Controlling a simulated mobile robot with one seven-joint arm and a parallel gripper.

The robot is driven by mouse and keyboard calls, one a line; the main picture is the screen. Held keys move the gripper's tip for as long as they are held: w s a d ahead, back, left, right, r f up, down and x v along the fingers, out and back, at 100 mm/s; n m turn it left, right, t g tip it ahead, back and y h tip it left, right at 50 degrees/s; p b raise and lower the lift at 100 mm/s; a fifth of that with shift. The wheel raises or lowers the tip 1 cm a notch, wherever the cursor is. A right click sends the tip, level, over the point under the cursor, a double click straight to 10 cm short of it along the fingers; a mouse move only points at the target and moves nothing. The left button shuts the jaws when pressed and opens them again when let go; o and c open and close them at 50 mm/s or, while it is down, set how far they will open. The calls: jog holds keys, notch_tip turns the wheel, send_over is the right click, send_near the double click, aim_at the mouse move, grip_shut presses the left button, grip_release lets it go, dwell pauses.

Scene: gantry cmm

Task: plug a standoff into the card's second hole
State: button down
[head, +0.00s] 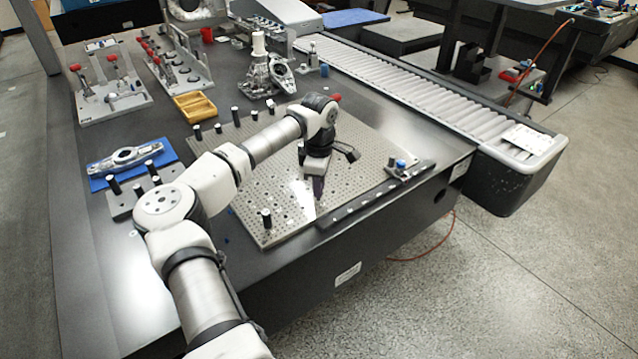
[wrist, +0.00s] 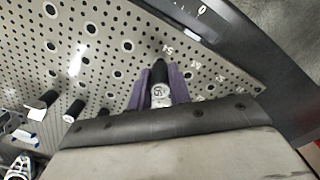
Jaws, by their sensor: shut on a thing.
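My gripper (head: 319,205) is over the front right part of the perforated grey plate (head: 350,150). Its purple fingers show in the wrist view (wrist: 160,85). They are shut on a standoff (wrist: 160,69), dark with a pale round end that bears a marking. The fingers hide part of it, and I cannot tell whether its far end touches the plate. The plate fills much of the wrist view (wrist: 120,45), with small and large holes and pale markings ahead of the fingers. I cannot make out a separate card or its second hole for certain.
Other dark posts stand at the plate's edges, one at the front left (head: 267,218). A dark rail (head: 375,195) runs along the plate's front right edge, bearing a small blue-topped fixture (head: 400,166). A yellow tray (head: 194,107) and a roller conveyor (head: 430,95) lie farther back.

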jog(key=shift+f+b, duration=0.5)
jog(key=shift+f, duration=0.35)
jog(key=c, duration=1.2)
grip_release()
notch_tip(320, 180, up, 14)
jog(key=b, duration=0.1)
